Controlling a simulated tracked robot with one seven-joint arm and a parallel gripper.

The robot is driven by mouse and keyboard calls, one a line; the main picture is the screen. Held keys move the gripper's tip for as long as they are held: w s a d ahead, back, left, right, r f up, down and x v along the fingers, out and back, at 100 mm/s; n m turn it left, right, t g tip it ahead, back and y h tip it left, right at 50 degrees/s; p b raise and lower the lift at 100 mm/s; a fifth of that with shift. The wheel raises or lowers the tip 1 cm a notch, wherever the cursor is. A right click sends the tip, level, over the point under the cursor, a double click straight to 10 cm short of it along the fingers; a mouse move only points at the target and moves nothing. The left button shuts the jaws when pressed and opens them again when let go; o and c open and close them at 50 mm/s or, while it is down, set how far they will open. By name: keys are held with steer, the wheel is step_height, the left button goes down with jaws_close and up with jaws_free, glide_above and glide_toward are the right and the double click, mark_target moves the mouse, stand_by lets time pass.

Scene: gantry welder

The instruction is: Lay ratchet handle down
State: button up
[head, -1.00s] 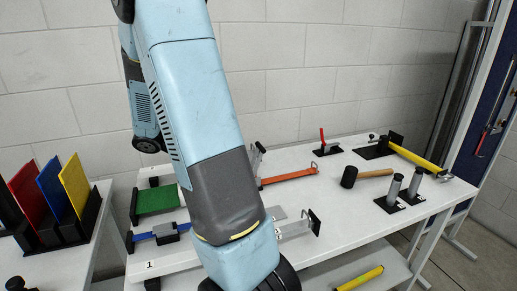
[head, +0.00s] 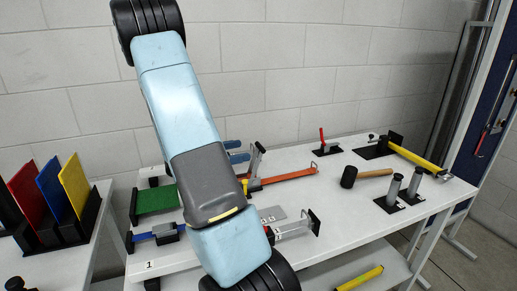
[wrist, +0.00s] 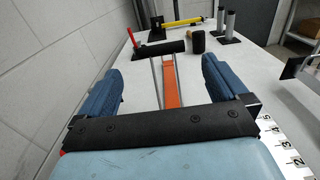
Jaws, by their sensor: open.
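The ratchet handle (head: 256,160) is a pair of grey side plates standing up, tilted, from the ratchet on the white table. In the wrist view its black cross grip (wrist: 165,47) shows ahead of my gripper. An orange strap (head: 290,177) runs right from the ratchet along the tabletop; it also shows in the wrist view (wrist: 169,85). My gripper (wrist: 162,68) is open, its two blue fingers left and right of the handle's rails. In the head view its blue fingers (head: 236,151) show just left of the handle. I cannot tell whether they touch it. My arm hides part of the ratchet area.
A black-headed mallet (head: 349,177), two grey cylinders (head: 393,190) and a red-handled clamp (head: 322,140) stand or lie to the right. The wall is close behind.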

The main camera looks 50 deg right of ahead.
mark_target(258, 147)
steer(key=x, duration=0.8)
steer(key=shift+s+d, duration=0.1)
steer(key=shift+d, duration=0.05)
steer(key=c, duration=1.2)
